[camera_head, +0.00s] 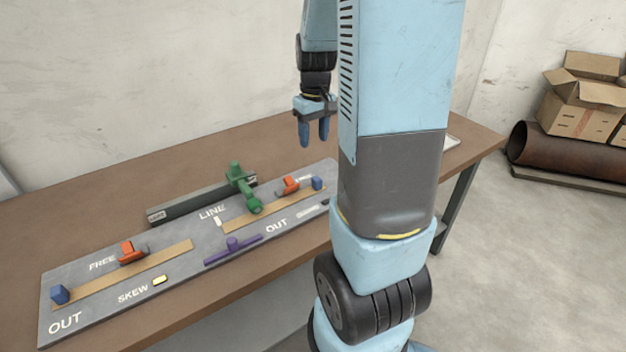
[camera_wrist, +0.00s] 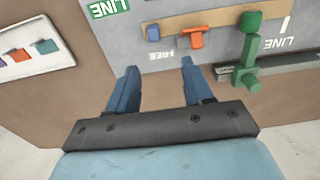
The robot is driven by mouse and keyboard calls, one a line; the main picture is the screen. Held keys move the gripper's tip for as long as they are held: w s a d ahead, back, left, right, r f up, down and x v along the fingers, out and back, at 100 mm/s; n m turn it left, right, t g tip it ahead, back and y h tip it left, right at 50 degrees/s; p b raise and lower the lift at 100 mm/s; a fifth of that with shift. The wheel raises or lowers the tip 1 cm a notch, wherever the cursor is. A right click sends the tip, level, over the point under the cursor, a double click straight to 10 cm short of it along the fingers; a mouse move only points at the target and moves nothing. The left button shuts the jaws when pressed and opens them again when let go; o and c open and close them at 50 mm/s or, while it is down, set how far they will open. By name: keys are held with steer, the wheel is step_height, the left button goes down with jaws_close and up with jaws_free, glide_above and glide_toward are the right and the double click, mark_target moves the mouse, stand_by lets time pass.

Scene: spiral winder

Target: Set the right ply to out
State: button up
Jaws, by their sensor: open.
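The right ply is a tan strip (camera_head: 275,209) on the grey panel (camera_head: 200,275), with an orange slider (camera_head: 290,185) near the FREE side and a blue block (camera_head: 317,183) at its right end. The OUT label lies on its near side. In the wrist view the strip (camera_wrist: 220,18) is at the top, with the blue block (camera_wrist: 153,33) and orange slider (camera_wrist: 197,39) showing. My gripper (camera_head: 314,140) is open and empty, above and behind the panel's right end. In the wrist view its fingers (camera_wrist: 158,67) point toward the blue block and slider, apart from both.
A green lever (camera_head: 243,187) stands at the dark rail between the plies. A purple bar (camera_head: 233,249) lies nearer. The left ply (camera_head: 165,262) has its own orange slider (camera_head: 131,252) and blue block (camera_head: 60,294). A white tray (camera_wrist: 30,45) with coloured pieces lies beside the panel.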

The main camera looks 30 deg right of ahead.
mark_target(317, 178)
steer(key=f, duration=0.5)
steer(key=d+f, duration=0.1)
steer(key=f, duration=0.9)
steer(key=shift+w+d+f, duration=0.15)
steer(key=shift+w+f, duration=0.05)
steer(key=shift+f, duration=0.2)
jaws_close()
